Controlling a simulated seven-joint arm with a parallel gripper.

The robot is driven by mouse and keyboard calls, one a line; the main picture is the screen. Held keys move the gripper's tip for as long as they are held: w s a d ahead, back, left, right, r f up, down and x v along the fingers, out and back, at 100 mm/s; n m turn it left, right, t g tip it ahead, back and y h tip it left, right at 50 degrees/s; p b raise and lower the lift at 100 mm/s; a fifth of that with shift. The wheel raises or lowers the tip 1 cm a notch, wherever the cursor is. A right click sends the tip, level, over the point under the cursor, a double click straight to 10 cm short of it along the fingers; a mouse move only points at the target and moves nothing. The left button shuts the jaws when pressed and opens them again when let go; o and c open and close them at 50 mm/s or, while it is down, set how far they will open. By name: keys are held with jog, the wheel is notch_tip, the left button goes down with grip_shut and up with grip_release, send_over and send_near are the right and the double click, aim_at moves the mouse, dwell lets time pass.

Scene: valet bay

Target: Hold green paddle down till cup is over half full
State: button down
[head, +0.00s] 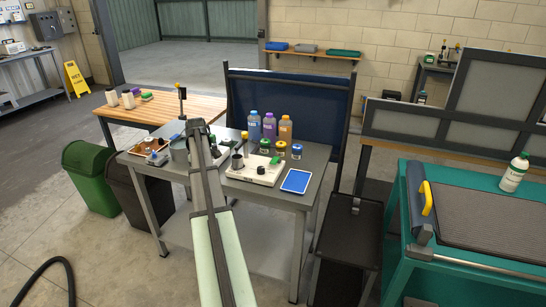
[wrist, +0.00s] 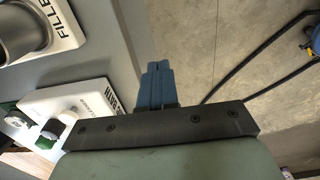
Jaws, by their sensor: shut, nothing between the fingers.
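My gripper (wrist: 157,68) is in the wrist view with its blue fingers together and nothing between them. It points past the table edge, over bare floor. In the wrist view, a metal cup (wrist: 25,30) stands on a white plate marked "FILLER" (wrist: 68,22), left of the fingers and apart from them. In the head view, a white base (head: 250,176) on the grey table carries a small green part (head: 276,160) and a dark cup (head: 237,161). My arm hides part of this table.
Several bottles (head: 270,128) and small jars (head: 280,148) stand behind the white base on the grey table (head: 300,200). A blue tablet (head: 296,181) lies at its right. Green (head: 88,175) and dark bins stand left. A black hose (wrist: 270,85) crosses the floor.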

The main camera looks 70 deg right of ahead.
jog(key=s+d+r, duration=0.7)
jog(key=s+d, duration=0.2)
jog(key=d, duration=0.2)
notch_tip(320, 180, up, 8)
send_over(273, 162)
jog(key=shift+d, duration=0.1)
notch_tip(273, 162, down, 14)
jog(key=shift+f, duration=0.1)
